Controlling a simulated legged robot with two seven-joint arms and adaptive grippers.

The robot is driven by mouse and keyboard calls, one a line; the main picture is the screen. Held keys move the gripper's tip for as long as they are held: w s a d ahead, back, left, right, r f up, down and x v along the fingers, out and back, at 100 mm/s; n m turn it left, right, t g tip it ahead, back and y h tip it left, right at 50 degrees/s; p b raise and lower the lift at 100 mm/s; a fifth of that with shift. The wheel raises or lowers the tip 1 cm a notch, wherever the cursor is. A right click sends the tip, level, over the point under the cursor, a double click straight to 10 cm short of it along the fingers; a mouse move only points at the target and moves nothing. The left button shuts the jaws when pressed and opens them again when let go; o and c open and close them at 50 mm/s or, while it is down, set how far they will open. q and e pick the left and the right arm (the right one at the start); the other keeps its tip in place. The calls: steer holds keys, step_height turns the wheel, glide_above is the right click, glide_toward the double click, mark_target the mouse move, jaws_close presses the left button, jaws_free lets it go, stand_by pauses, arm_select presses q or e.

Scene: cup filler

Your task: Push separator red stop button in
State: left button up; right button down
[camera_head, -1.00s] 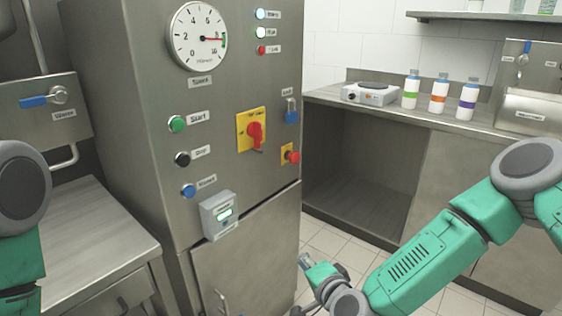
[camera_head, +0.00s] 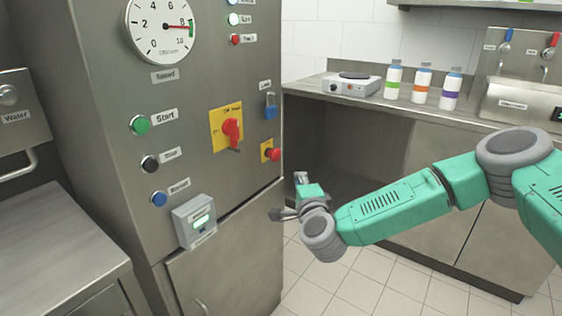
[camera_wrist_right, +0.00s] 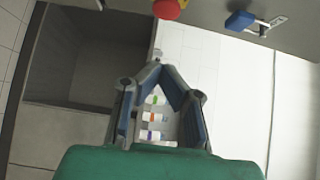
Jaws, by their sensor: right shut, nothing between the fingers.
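The red stop button (camera_head: 273,154) is a small mushroom knob on a yellow plate, low on the right of the steel cabinet's front. It also shows at the top edge of the right wrist view (camera_wrist_right: 168,9), partly cut off. My right gripper (camera_head: 277,214) is below the button, in front of the cabinet, and apart from it. In the right wrist view its fingertips (camera_wrist_right: 155,66) meet with nothing between them. My left gripper is not in view.
A red rotary switch (camera_head: 231,130) on a yellow plate and a blue padlock (camera_head: 270,106) sit close to the button. Green, black and blue buttons are further left. A counter with bottles (camera_head: 422,83) stands behind.

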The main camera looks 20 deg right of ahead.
steer(key=b, duration=0.1)
glide_toward(280, 155)
steer(key=w+d, duration=0.3)
steer(key=w, duration=0.1)
steer(key=shift+w+a+b, duration=0.25)
steer(key=shift+w+a, duration=0.25)
steer(key=shift+w, duration=0.25)
steer(key=shift+w+a+b, duration=0.25)
steer(key=shift+w+a, duration=0.3)
steer(key=shift+w, duration=0.2)
